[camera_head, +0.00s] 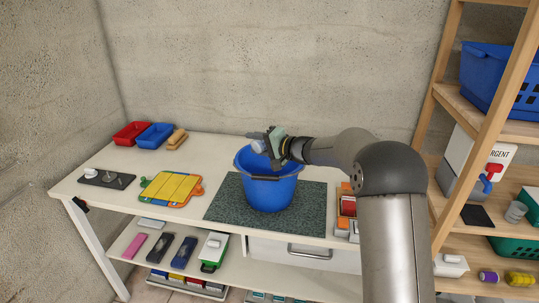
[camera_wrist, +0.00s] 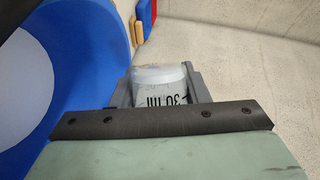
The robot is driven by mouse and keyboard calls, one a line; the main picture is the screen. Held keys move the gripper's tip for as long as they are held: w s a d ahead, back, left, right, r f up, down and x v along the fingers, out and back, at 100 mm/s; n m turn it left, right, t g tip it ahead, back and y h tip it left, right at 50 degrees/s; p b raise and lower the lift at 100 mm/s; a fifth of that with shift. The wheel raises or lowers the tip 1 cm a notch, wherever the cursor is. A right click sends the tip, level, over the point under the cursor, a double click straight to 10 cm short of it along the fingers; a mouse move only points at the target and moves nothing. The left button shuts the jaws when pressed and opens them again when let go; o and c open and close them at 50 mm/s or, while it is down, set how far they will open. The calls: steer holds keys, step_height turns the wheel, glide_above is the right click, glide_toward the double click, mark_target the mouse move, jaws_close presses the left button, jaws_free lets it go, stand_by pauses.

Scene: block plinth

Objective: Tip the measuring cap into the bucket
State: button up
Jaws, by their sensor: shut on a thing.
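The blue bucket (camera_head: 270,192) stands upright on a dark green mat on the table. In the wrist view the bucket (camera_wrist: 110,40) fills the left side, and its pale inside shows. My gripper (camera_head: 264,144) is over the bucket's back rim. It is shut on the measuring cap (camera_wrist: 160,88), a small clear-white cup with "30 ml" printed on its side. In the head view the cap (camera_head: 258,146) is a small pale shape at the gripper's tip. I cannot tell what is inside the cap.
The mat (camera_head: 225,205) lies under the bucket. A wooden shelf (camera_head: 445,120) with a detergent box (camera_head: 470,160) rises on the right.

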steer(key=shift+f+b, duration=0.15)
steer(key=shift+b, duration=0.2)
stand_by(0.5)
steer(key=shift+m+y, duration=0.3)
steer(key=shift+m, duration=0.1)
stand_by(0.3)
